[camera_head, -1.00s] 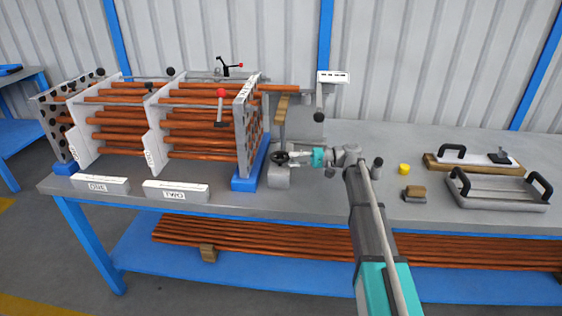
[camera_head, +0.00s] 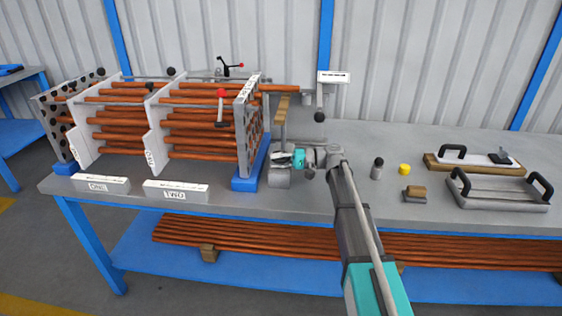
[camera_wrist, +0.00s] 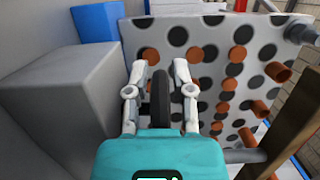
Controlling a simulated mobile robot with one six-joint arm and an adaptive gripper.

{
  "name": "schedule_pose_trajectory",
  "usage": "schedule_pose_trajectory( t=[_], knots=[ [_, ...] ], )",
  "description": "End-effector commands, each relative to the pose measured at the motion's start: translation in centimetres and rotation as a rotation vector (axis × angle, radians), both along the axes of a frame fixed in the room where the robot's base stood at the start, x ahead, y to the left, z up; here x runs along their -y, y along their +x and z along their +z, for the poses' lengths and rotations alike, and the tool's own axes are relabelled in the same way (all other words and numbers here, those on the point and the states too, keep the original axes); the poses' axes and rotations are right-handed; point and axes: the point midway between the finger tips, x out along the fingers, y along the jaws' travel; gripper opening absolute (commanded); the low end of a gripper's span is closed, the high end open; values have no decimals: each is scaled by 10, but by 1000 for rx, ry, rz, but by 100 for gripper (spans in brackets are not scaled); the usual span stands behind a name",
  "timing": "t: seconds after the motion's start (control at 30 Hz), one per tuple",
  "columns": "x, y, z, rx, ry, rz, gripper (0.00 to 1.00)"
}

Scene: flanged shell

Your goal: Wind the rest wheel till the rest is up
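The rest is a wood-topped piece (camera_head: 282,107) on a thin post above a grey block (camera_head: 279,180), beside the right end of the tube bundle. The black rest wheel (camera_wrist: 160,95) shows edge-on in the wrist view, between the two fingers of my gripper (camera_wrist: 160,72). The fingers stand on either side of its rim, with a narrow gap visible, so the gripper looks open around it. In the head view my gripper (camera_head: 282,159) is just above the grey block and hides the wheel. A wooden bar (camera_wrist: 285,120) crosses the right of the wrist view.
The holed end plate (camera_wrist: 210,45) with copper tube ends lies beyond the wheel. A large grey block (camera_wrist: 60,105) is close on the left. A black-topped cylinder (camera_head: 377,168), yellow cap (camera_head: 404,169) and handled plates stand on the bench to the right.

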Motion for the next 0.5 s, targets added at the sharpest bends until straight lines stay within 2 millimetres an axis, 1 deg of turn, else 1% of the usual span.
schedule_pose_trajectory(
  t=[0.03,0.1,0.13,0.27,0.3,0.4,0.5],
  knots=[
    [0,0,0,0,0,0,16],
    [0,0,0,0,0,0,3],
    [0,0,0,0,0,0,0],
    [0,0,0,0,0,0,0],
    [17,0,0,0,0,-3,0],
    [5,0,0,0,0,0,0],
    [0,0,0,0,0,0,0]
  ],
)
